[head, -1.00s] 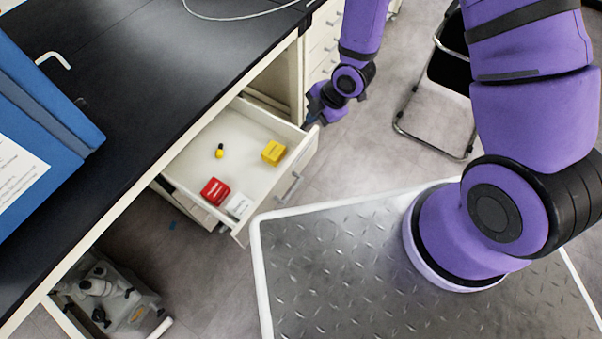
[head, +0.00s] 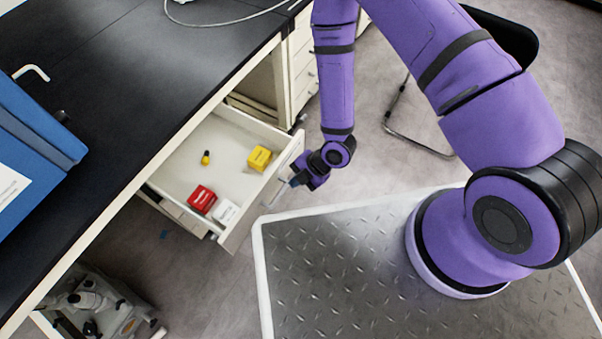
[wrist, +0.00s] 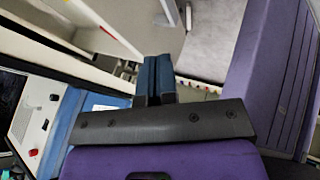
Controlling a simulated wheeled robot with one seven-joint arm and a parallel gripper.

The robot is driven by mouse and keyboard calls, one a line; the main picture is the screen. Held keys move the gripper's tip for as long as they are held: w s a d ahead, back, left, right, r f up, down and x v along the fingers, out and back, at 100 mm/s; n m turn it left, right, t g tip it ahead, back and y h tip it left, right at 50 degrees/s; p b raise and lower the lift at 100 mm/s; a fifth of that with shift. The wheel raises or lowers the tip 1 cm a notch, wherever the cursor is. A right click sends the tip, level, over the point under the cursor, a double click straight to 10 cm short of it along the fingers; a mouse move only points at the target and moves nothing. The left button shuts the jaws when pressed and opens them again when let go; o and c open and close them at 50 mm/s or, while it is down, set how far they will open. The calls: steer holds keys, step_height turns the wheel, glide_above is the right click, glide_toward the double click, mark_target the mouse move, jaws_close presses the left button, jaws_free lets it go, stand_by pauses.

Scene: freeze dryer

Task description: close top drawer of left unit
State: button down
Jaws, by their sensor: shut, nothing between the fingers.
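The open top drawer (head: 231,148) sticks out from under the black-topped bench. Its white front panel (head: 250,208) carries a metal bar handle. Inside lie a red box (head: 202,198), a white box (head: 225,211), a yellow box (head: 259,158) and a small yellow-and-black item (head: 206,157). My gripper (head: 293,182) is shut and empty, just outside the drawer front near the handle; whether it touches is unclear. In the wrist view its blue fingers (wrist: 155,70) are together, with a pale panel close beyond them.
Another drawer unit (head: 303,65) stands beyond the drawer. A chair (head: 505,40) is at back right. A grey instrument (head: 95,300) sits low at left. Floor shows between the drawer and my metal base plate.

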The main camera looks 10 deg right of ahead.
mark_target(267, 187)
steer(key=shift+w+a+f, duration=0.45)
steer(key=shift+a+f, duration=0.2)
steer(key=shift+a, duration=0.35)
steer(key=shift+w+a+f, duration=0.45)
steer(key=shift+a+f, duration=0.25)
steer(key=shift+a, duration=0.3)
steer(key=shift+w+a+f, duration=0.45)
steer(key=shift+a+f, duration=0.2)
steer(key=shift+a, duration=0.35)
